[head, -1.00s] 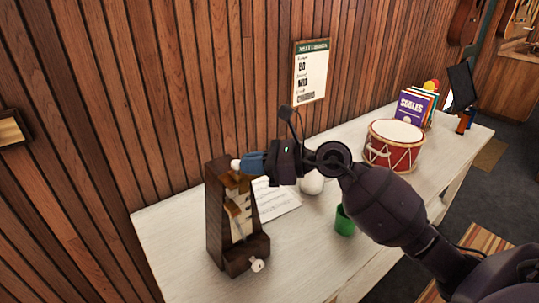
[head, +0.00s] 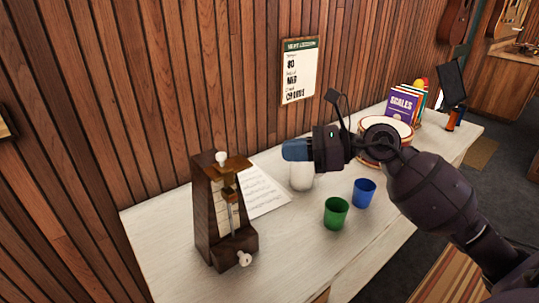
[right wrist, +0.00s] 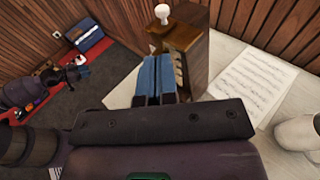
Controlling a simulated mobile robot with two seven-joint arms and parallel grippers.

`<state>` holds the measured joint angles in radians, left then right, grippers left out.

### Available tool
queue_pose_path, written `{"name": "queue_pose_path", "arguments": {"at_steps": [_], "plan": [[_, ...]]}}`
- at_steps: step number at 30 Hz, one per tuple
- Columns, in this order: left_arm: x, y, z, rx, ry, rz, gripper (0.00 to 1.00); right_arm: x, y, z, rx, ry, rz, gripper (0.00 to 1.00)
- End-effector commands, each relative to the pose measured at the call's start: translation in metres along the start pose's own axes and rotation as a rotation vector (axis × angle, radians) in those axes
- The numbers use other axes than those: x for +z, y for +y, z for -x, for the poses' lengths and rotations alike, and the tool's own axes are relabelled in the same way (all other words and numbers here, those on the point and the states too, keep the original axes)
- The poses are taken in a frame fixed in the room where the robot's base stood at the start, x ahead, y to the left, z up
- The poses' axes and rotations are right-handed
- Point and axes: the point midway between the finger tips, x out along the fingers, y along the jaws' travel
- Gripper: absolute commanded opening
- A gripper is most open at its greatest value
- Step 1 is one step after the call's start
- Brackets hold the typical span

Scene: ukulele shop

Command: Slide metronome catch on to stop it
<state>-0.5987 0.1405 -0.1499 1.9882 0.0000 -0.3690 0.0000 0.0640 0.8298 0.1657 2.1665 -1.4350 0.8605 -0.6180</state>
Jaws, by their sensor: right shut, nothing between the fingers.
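The metronome (head: 205,215) is a dark wooden case standing upright on the left part of the white table. A white knob (head: 221,158) sits on its top, and the pendulum weight (head: 229,193) shows on its open front, with the rod close to upright. My right gripper (head: 296,150), with blue fingers, is to the right of the metronome top and apart from it, shut and empty. In the right wrist view the closed fingers (right wrist: 156,78) point toward the metronome (right wrist: 190,45), with the white knob (right wrist: 162,12) beyond them.
Sheet music (head: 262,193) lies beside the metronome. A white jar (head: 301,178), a green cup (head: 336,212) and a blue cup (head: 364,193) stand to its right. A drum (head: 388,133) and books (head: 405,103) are farther back. The wood-panelled wall (head: 160,110) rises behind the table.

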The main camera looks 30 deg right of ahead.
Motion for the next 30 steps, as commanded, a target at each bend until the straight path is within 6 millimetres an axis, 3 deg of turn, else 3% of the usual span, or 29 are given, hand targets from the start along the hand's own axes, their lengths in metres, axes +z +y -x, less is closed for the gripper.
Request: {"name": "queue_pose_path", "arguments": {"at_steps": [8,26,30], "plan": [[0.001,0.0,-0.002,0.001,0.001,-0.002,0.43,0.0,0.0,0.021,0.0,0.0,0.0,0.0],[0.006,-0.001,0.002,-0.001,-0.009,-0.001,0.43,0.0,0.0,0.021,0.0,-0.005,-0.004,0.0],[0.006,-0.001,0.002,-0.001,-0.009,-0.001,0.43,0.002,0.005,0.019,-0.006,-0.08,-0.072,0.0]]}}
